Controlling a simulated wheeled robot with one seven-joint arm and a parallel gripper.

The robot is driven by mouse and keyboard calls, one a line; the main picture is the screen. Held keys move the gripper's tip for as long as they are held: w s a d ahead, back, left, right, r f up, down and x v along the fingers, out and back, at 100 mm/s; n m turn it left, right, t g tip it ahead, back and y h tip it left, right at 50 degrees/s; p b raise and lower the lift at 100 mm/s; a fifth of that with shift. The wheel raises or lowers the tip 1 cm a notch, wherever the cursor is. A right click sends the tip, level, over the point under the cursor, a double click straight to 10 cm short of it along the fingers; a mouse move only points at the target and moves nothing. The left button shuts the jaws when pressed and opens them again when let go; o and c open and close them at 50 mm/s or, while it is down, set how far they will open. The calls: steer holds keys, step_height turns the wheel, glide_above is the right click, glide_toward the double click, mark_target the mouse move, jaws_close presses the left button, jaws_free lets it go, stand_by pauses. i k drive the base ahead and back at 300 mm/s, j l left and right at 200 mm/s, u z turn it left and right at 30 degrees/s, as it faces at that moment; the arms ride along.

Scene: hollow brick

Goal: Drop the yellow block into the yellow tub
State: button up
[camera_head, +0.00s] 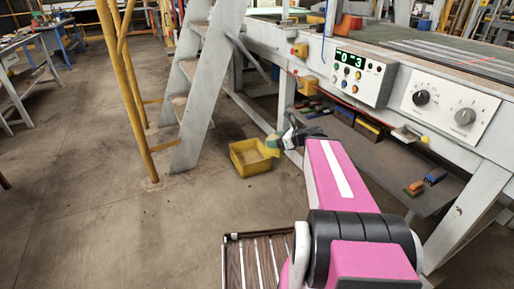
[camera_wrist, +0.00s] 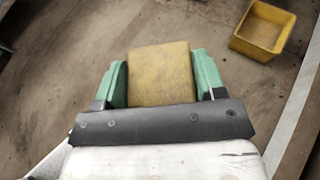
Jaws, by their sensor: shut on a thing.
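The yellow block (camera_wrist: 160,73) is held between the green fingers of my gripper (camera_wrist: 160,80) in the wrist view. In the head view my gripper (camera_head: 273,143) shows small beside the tub, with the block hard to make out there. The yellow tub (camera_head: 247,167) stands on the floor, open at the top. In the wrist view the tub (camera_wrist: 245,40) lies at the upper right, apart from the block. In the head view my gripper overlaps the tub's right upper rim. The wrist view shows floor beyond the block, not the tub.
A grey machine with a control panel (camera_head: 362,77) and a low shelf (camera_head: 400,165) stands on the right. A slatted crate (camera_head: 258,260) is at the bottom.

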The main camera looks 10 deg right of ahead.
mark_target(252, 161)
steer(key=i+j+z, duration=0.15)
steer(key=z, duration=0.25)
steer(key=i+j+z, duration=0.2)
steer(key=z, duration=0.15)
steer(key=i+j, duration=0.2)
steer(key=i+j+z, duration=0.1)
steer(key=i+j, duration=0.15)
steer(key=j, duration=0.2)
steer(key=i+j+z, duration=0.1)
steer(key=i+j, duration=0.3)
steer(key=j, duration=0.3)
steer(key=i+j+z, duration=0.1)
steer(key=j, duration=0.25)
steer(key=i+j, duration=0.3)
steer(key=j+z, duration=0.05)
